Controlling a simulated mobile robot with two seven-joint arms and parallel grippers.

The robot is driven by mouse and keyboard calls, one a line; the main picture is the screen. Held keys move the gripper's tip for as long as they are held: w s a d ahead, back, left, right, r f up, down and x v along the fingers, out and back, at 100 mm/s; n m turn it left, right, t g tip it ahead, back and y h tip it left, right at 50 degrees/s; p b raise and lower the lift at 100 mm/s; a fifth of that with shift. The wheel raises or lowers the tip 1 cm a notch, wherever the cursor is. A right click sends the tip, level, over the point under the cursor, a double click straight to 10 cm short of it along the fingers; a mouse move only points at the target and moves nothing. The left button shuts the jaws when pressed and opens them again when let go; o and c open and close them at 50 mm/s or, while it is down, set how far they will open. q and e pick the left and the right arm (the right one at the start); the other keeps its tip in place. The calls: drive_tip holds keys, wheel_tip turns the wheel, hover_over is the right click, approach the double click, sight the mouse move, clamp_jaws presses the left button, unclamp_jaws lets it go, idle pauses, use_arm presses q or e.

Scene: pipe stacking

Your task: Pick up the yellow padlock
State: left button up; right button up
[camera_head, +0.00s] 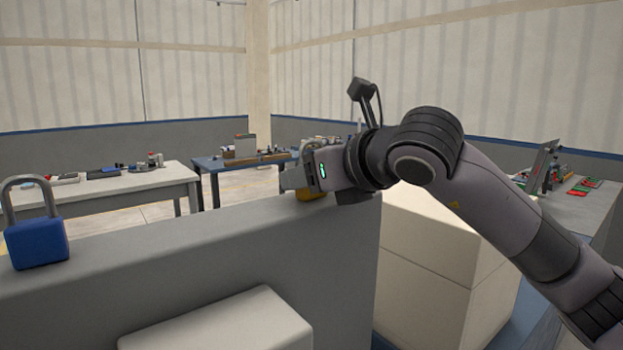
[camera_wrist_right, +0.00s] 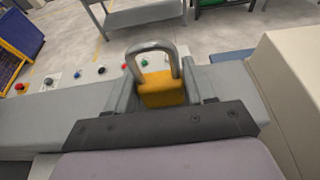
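The yellow padlock (camera_wrist_right: 162,90) with a grey metal shackle stands between the two fingers of my right gripper (camera_wrist_right: 163,80) in the right wrist view. The fingers lie close along both sides of its body; whether they press on it I cannot tell. In the head view my right gripper (camera_head: 298,178) is at the far end of the grey ledge, and only a small yellow part of the padlock (camera_head: 311,192) shows under it. My left gripper is not in view.
A blue padlock (camera_head: 37,240) stands on the left of the grey ledge (camera_head: 200,235). A pale block (camera_head: 425,235) stands right of the ledge, below my right arm. A white table (camera_head: 130,184) and a blue table (camera_head: 225,162) with items stand behind.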

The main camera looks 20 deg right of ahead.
drive_tip(key=c, duration=0.3)
drive_tip(key=shift+r, duration=0.15)
wheel_tip(320, 180, up, 20)
drive_tip(key=shift+p, duration=0.35)
